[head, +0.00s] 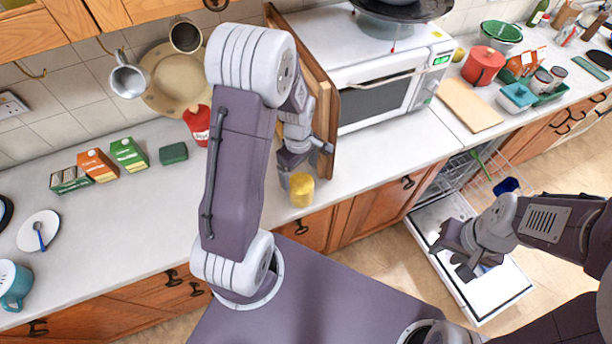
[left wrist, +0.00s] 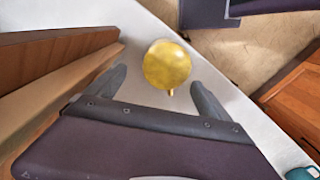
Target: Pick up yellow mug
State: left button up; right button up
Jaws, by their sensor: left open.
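The yellow mug (head: 302,190) stands on the counter near its front edge, to the left of the dishwasher. In the left wrist view the yellow mug (left wrist: 166,64) is seen from above, with a small handle pointing toward my gripper. My left gripper (left wrist: 160,92) is open, with the mug just ahead of and between its fingertips, not clasped.
A wooden board (head: 325,100) stands upright close beside my left gripper. A microwave (head: 375,100) is behind it. The dishwasher door (head: 490,285) is open at the right. Several cartons (head: 97,164) and a plate (head: 38,230) are on the left counter. A teal mug (head: 14,285) is at far left.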

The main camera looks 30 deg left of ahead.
aim_at(299, 180)
pick_arm(q)
jog(key=f, duration=0.1)
jog(key=s+f, duration=0.1)
jog(key=f, duration=0.1)
jog(key=shift+s+p, duration=0.15)
jog(key=shift+p, duration=0.25)
jog(key=shift+f, duration=0.25)
jog(key=shift+w+f, duration=0.15)
jog(key=shift+w, duration=0.1)
jog(key=f, duration=0.1)
jog(key=f+p, duration=0.1)
jog(key=f, duration=0.2)
jog(key=shift+s+d+f, duration=0.15)
jog(key=shift+d+f, duration=0.15)
jog(key=shift+f, duration=0.25)
jog(key=c, duration=1.9)
notch_tip(299, 180, up, 10)
jog(key=shift+r+b, duration=0.1)
jog(key=shift+b, duration=0.3)
pick_arm(e)
jog(key=shift+s+r, duration=0.4)
jog(key=shift+r, duration=0.2)
jog(key=shift+f, duration=0.15)
